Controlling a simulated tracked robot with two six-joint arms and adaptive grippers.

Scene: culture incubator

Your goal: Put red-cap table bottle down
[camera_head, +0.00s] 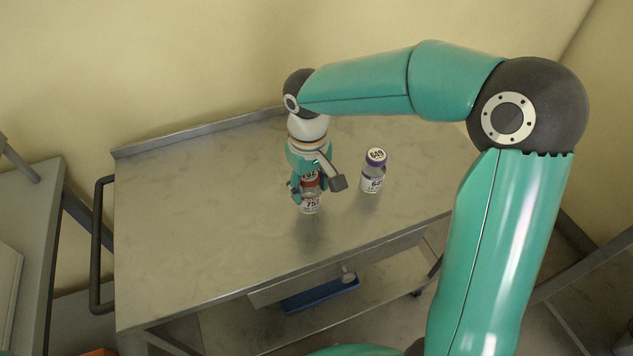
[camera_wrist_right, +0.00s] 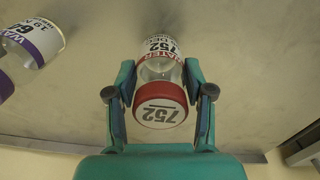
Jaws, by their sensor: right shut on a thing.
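The red-cap bottle (camera_head: 311,203), labelled 752, is upright at the middle of the metal table (camera_head: 200,220). My right gripper (camera_head: 312,180) is shut on it from above, with a finger on each side. In the right wrist view the red cap (camera_wrist_right: 160,105) lies between the fingers of the right gripper (camera_wrist_right: 161,92), and the label shows beyond it. The bottle's base appears at or very near the tabletop; I cannot tell whether it touches. My left gripper is not in view.
A purple-cap bottle (camera_head: 373,171) stands on the table just right of the held bottle; it also shows in the right wrist view (camera_wrist_right: 30,45). The table's left and front areas are clear. A raised rim runs along the back. A blue tray (camera_head: 320,295) lies on the lower shelf.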

